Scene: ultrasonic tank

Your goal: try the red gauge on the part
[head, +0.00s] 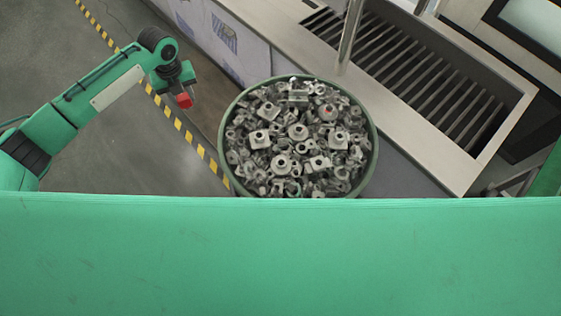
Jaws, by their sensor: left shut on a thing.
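The red gauge (184,100) is a small red piece at the tip of my left gripper (183,90), at the upper left of the head view. My left gripper is shut on it and holds it in the air, left of the round bin and apart from it. Grey metal parts (298,132) lie heaped in the bin; several bigger ones with a square base and a round collar lie on top. I cannot tell which one is the part. My right gripper is not in view.
The round green bin (373,168) stands in the middle, beside a steel tank (455,178) with a dark slatted grate (415,75). A vertical metal post (350,35) rises behind the bin. Yellow-black floor tape (189,139) runs at left. A green surface fills the front.

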